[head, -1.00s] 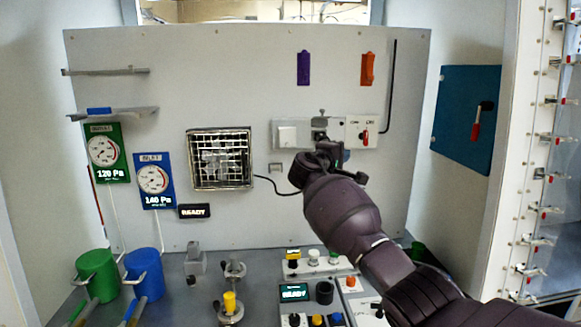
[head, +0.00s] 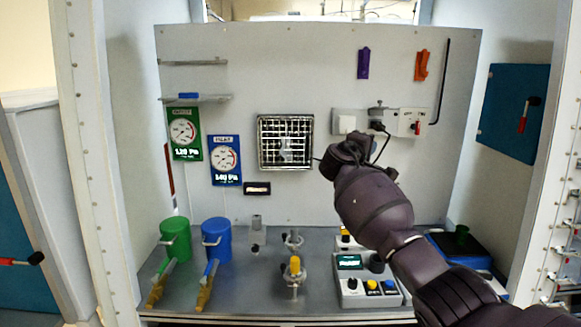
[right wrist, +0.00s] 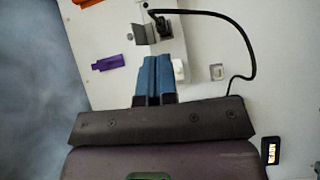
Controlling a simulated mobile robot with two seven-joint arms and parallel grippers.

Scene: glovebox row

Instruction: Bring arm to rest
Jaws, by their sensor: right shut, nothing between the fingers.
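My right arm comes in from the lower right in the head view. Its gripper (head: 350,150) is in front of the back panel (head: 230,75), left of and below a wall socket unit (head: 408,122). In the right wrist view, the two blue fingers of the gripper (right wrist: 158,62) are closed together with nothing between them. A black plug (head: 377,125) sits in the socket, apart from the fingers; it also shows in the right wrist view (right wrist: 162,26). Its black cable (right wrist: 249,55) curves away and down. My left gripper is not in view.
A control box (head: 350,263) and several small fittings stand on the bench below the arm. A green mug (head: 175,240) and a blue mug (head: 216,238) stand at the left. A barred vent (head: 285,142) is left of the gripper. A purple clip (head: 363,64) hangs above.

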